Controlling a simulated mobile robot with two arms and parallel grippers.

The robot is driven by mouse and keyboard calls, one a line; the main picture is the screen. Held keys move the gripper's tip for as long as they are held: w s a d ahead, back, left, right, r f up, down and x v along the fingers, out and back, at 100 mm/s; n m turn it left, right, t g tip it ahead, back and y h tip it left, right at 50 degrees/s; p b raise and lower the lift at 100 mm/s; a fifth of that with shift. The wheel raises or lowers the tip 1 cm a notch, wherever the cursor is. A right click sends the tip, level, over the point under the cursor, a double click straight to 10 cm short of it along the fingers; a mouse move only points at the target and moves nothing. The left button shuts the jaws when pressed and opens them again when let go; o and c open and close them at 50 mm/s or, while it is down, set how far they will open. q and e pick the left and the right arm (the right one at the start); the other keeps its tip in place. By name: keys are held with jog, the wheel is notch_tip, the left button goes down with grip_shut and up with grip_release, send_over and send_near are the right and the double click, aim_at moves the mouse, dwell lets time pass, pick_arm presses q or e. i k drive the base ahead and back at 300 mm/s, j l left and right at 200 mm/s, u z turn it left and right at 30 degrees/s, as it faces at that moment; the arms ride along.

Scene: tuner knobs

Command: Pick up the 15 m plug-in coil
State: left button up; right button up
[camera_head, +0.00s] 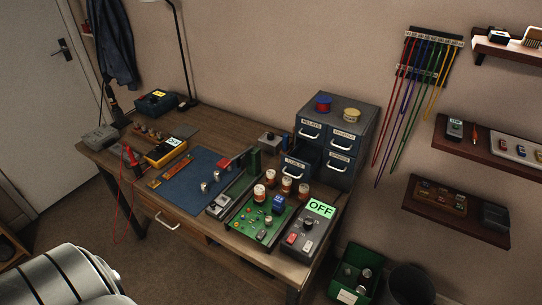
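I cannot pick out the 15 m plug-in coil for certain, as no such marking is readable. Several small brown-orange cylinders with pale tops, possibly coils, stand at the right part of the workbench; one (259,192) is at the left of the group and another (303,191) at the right. They stand beside a green circuit board (247,228). Two silver knob-like pieces (204,187) are on the blue mat (178,188). A silver rounded arm part, likely mine, fills the bottom left corner. Neither gripper is in view.
A grey drawer cabinet (352,112) stands at the bench's back right, with a lower left drawer (296,164) seemingly pulled out. A box with an OFF sign (320,208) is at the right edge. A green bin (358,270) stands on the floor. Shelves (488,147) are on the right wall.

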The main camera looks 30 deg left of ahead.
aim_at(259, 195)
jog(key=u, duration=0.85)
